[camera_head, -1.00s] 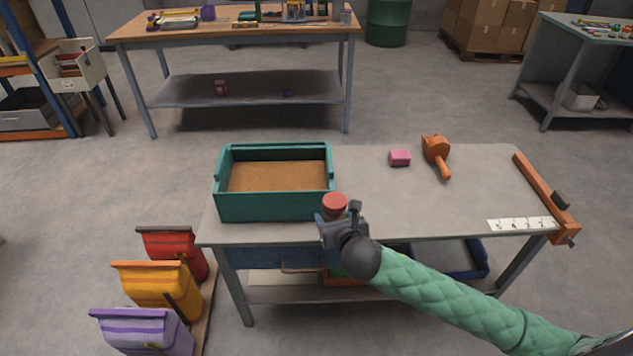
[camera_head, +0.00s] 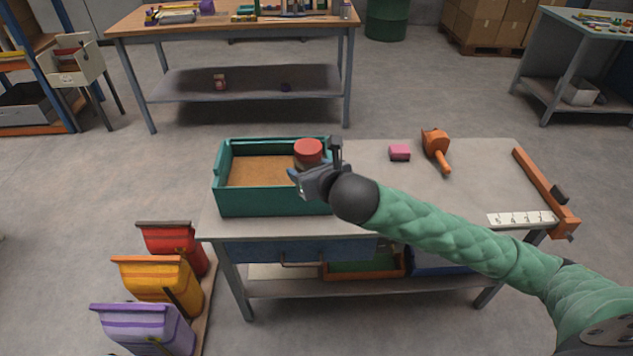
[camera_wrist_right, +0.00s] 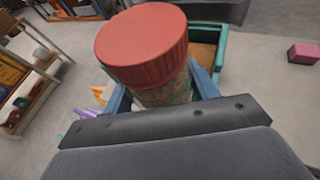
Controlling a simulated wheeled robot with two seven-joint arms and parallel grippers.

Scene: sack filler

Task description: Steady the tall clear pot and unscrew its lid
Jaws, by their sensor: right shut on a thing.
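The tall clear pot (camera_wrist_right: 165,92) is upright in the right wrist view, with a ribbed red lid (camera_wrist_right: 146,45) on top. The pot's lower part is hidden by my gripper. My left gripper is not in view.
A teal bin (camera_head: 222,190) with brown fill stands on the table's left. A pink block (camera_head: 399,152), an orange tool (camera_head: 436,147) and an orange bar clamp (camera_head: 545,192) lie to the right. Red, orange and purple bins (camera_head: 145,328) stand at lower left. The table's middle is clear.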

